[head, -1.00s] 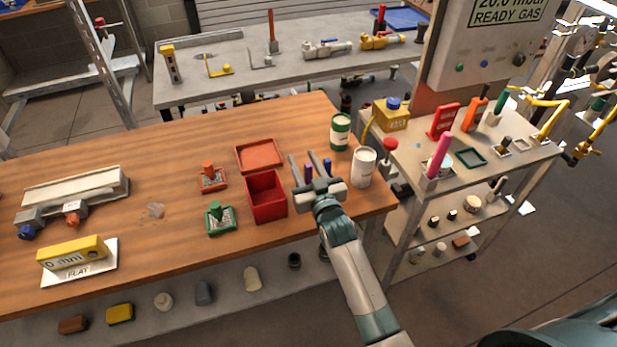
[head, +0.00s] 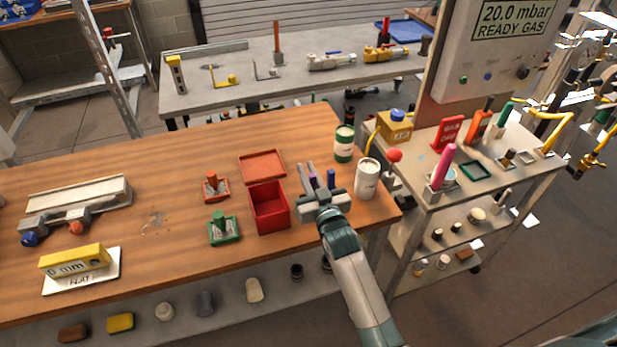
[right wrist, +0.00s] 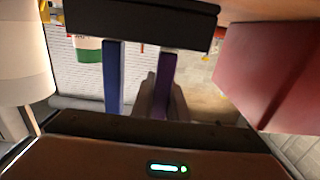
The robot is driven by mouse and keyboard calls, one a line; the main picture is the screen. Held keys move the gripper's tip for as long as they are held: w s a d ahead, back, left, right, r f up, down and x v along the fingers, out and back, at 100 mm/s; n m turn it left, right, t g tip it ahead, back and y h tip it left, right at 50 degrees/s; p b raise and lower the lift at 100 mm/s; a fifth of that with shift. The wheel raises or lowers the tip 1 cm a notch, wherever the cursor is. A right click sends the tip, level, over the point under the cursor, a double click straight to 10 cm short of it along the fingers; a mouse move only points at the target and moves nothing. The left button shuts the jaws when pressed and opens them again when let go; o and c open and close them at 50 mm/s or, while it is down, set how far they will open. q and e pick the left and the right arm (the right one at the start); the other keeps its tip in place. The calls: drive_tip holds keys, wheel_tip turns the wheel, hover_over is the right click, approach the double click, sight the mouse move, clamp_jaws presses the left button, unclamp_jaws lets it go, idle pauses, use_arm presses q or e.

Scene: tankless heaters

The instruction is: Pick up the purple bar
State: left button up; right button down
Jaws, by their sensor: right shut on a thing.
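The purple bar (right wrist: 167,85) stands beside a blue bar (right wrist: 114,78) in the right wrist view, both meeting a dark block (right wrist: 140,22). In the head view the purple bar (head: 314,182) is partly hidden by my right gripper (head: 306,172), and the blue bar (head: 331,178) is just to its right. My right gripper's pale fingers, also in the right wrist view (right wrist: 162,98), are shut on the purple bar. The blue bar is outside the fingers. I cannot tell whether the purple bar is lifted. My left gripper is not in view.
An open red box (head: 270,222) is close left of the right gripper. A white can (head: 367,180) and a green-and-white can (head: 344,143) stand close on the right. The wooden table (head: 130,170) has free room at its middle left. A shelf cart (head: 430,190) is beyond its right edge.

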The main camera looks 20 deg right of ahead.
drive_tip(key=s+d+r+b, duration=0.3)
drive_tip(key=s+d+r, duration=0.4)
drive_tip(key=d+r, duration=0.2)
drive_tip(key=shift+d+r+b, duration=0.15)
drive_tip(key=shift+r+b, duration=0.2)
drive_tip(key=shift+r, duration=0.5)
drive_tip(key=s+a, duration=0.7)
drive_tip(key=a, duration=0.1)
drive_tip(key=shift+s+f+h, duration=0.15)
drive_tip(key=shift+f+h, duration=0.15)
